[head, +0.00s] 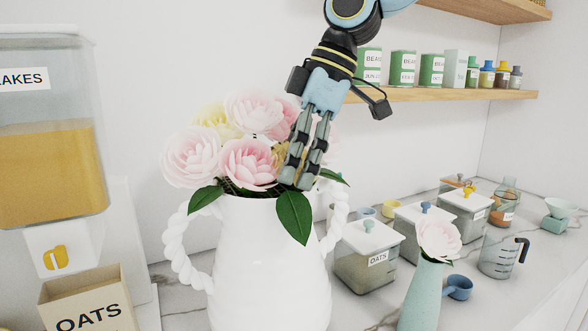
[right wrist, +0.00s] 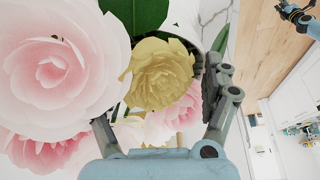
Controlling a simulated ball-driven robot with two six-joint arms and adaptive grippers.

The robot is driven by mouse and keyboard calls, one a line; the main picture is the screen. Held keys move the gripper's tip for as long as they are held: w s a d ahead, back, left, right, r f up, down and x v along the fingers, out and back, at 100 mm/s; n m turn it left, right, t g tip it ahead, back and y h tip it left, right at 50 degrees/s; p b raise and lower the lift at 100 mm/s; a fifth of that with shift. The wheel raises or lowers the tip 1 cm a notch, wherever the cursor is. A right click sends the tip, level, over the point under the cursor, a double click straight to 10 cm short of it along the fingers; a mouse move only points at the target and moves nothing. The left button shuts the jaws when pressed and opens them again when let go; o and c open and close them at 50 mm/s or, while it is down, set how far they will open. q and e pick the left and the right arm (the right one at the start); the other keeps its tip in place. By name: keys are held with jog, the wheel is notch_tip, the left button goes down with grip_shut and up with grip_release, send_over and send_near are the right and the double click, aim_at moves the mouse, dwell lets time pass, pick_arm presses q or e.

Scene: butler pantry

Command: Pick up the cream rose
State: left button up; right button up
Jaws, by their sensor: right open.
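A white vase (head: 268,262) with twisted rope handles holds several roses, mostly pink. The cream rose, a yellowish bloom (right wrist: 160,75), lies between the fingers of my right gripper in the right wrist view. In the head view it shows only partly (head: 281,156), behind those fingers. My right gripper (head: 297,181) points down into the right side of the bouquet, open. I cannot tell whether its fingers touch the bloom. A paler yellow rose (head: 214,117) sits at the back left. My left gripper (right wrist: 291,10) seems to show small at the wrist view's corner, its jaws unclear.
Pink roses (head: 248,163) crowd the gripper's left side, and a leaf (head: 294,217) hangs below it. A green vase with a pale rose (head: 438,237), lidded containers (head: 368,262) and a measuring jug (head: 499,255) stand to the right. A shelf (head: 440,95) with tins is behind.

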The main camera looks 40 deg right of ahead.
pick_arm(q)
jog(key=shift+s, duration=0.15)
pick_arm(e)
jog(key=shift+s, duration=0.1)
jog(key=c, duration=0.4)
pick_arm(q)
jog(key=shift+s, duration=0.2)
pick_arm(e)
jog(key=c, duration=0.8)
pick_arm(q)
jog(key=shift+f, duration=0.1)
pick_arm(e)
jog(key=shift+r, duration=0.15)
pick_arm(q)
notch_tip(320, 180, down, 3)
jog(key=b, duration=0.3)
jog(key=shift+a, duration=0.1)
pick_arm(e)
notch_tip(320, 180, up, 18)
jog(key=shift+f, duration=0.1)
